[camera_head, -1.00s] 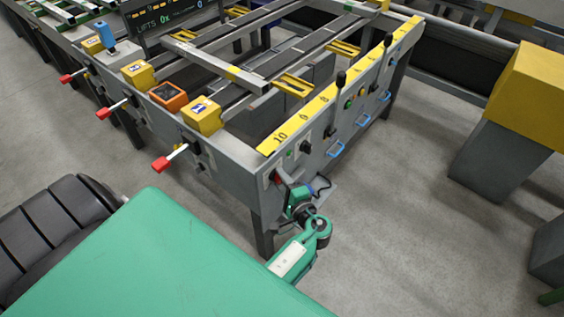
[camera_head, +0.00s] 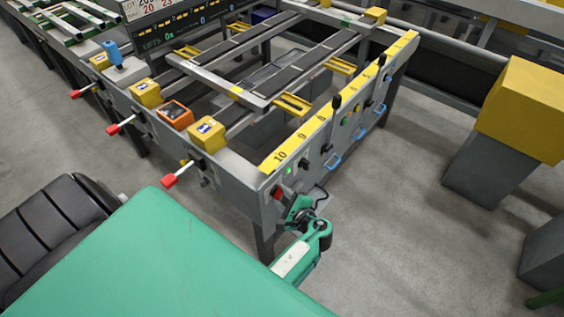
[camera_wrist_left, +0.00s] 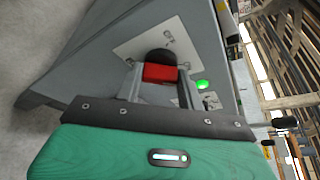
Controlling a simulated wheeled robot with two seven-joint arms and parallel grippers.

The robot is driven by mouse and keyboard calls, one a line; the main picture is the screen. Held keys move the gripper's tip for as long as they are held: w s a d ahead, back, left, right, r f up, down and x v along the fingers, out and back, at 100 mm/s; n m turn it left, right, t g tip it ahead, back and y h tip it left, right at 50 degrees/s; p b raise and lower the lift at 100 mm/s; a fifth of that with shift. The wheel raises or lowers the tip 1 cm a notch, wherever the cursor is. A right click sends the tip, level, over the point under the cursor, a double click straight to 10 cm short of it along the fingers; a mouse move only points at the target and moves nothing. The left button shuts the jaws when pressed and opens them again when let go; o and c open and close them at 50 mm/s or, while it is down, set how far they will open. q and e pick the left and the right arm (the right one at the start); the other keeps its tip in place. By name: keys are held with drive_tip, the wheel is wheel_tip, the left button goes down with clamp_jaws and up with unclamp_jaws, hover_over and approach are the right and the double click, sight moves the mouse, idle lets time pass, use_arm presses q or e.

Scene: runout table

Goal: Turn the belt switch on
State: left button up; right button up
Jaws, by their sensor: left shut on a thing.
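The belt switch is on the right-hand panel of the table, near its front corner. In the left wrist view its red handle (camera_wrist_left: 160,73) and black round part (camera_wrist_left: 161,56) sit on a pale plate (camera_wrist_left: 140,45). My left gripper (camera_wrist_left: 158,84) has one finger on each side of the red handle and is shut on it. In the head view the red part (camera_head: 276,191) shows just beside my left gripper (camera_head: 286,200), which partly hides the switch. A green lamp (camera_wrist_left: 201,84) beside the switch is lit; it also shows in the head view (camera_head: 287,169). My right gripper is out of view.
The grey table (camera_head: 235,175) has a yellow numbered strip (camera_head: 320,120) along its panel, with black levers (camera_head: 336,102) and blue handles (camera_head: 334,161). Several red-tipped levers (camera_head: 169,181) stick out from the front edge. A yellow-topped post (camera_head: 525,105) stands right; floor between is clear.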

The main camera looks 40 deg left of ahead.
use_arm(q)
drive_tip(key=shift+r+p, duration=0.1)
drive_tip(key=shift+p, duration=0.2)
drive_tip(key=shift+m, duration=0.3)
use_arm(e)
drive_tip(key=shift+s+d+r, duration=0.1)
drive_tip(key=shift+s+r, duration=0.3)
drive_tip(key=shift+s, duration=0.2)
use_arm(q)
drive_tip(key=o, duration=1)
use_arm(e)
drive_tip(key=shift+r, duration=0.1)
